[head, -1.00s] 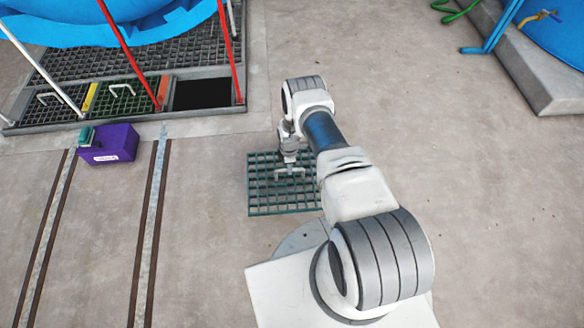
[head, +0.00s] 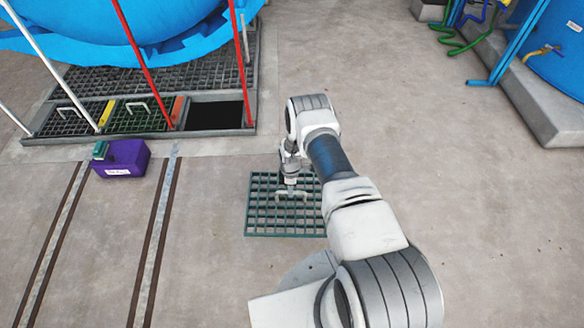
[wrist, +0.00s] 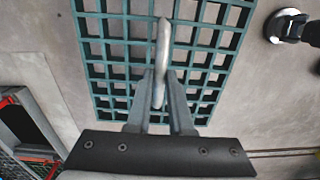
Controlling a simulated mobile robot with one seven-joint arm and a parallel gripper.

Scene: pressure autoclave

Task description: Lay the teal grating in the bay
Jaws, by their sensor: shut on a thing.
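The teal grating (head: 262,222) is a square lattice panel with a pale handle at its middle. It shows in the head view in front of my base and fills the upper middle of the wrist view (wrist: 95,75). My gripper (head: 290,190) is shut on the handle (wrist: 161,65), its two fingers on either side of the bar in the wrist view (wrist: 160,105). I cannot tell how high the grating is above the floor. The open bay (head: 215,116) is a dark rectangular gap at the right end of the grated strip, beyond the grating and to its left.
Two handled gratings, one dark (head: 65,120) and one green (head: 138,115), fill the strip left of the bay. Red poles (head: 243,65) and a white pole stand around it. A purple box (head: 122,160) sits near rails (head: 155,230). The floor right of the bay is clear.

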